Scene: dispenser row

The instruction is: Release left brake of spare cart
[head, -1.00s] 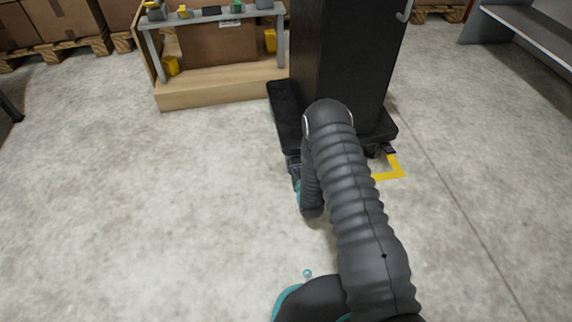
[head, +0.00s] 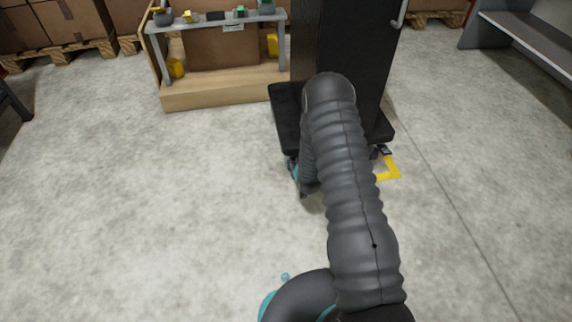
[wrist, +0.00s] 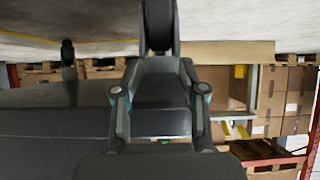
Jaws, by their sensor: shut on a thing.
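The cart (head: 340,50) is a tall black body on a dark base (head: 284,118), upright on the floor in the head view. In the wrist view, which is upside down, its dark underside or side fills the left (wrist: 45,120). A caster wheel (wrist: 158,25) stands at the top centre, with a grey block, apparently the brake pedal (wrist: 160,80), below it. My gripper (wrist: 160,66) has a finger on each side of this block and is shut on it. In the head view my arm hides most of the gripper at the cart's front left corner.
A second caster (wrist: 68,55) shows further off. A wooden-based shelf unit (head: 225,94) stands left of the cart, with boxes on pallets (head: 70,25) behind. A grey bench (head: 520,35) is far right. Floor on the left is clear.

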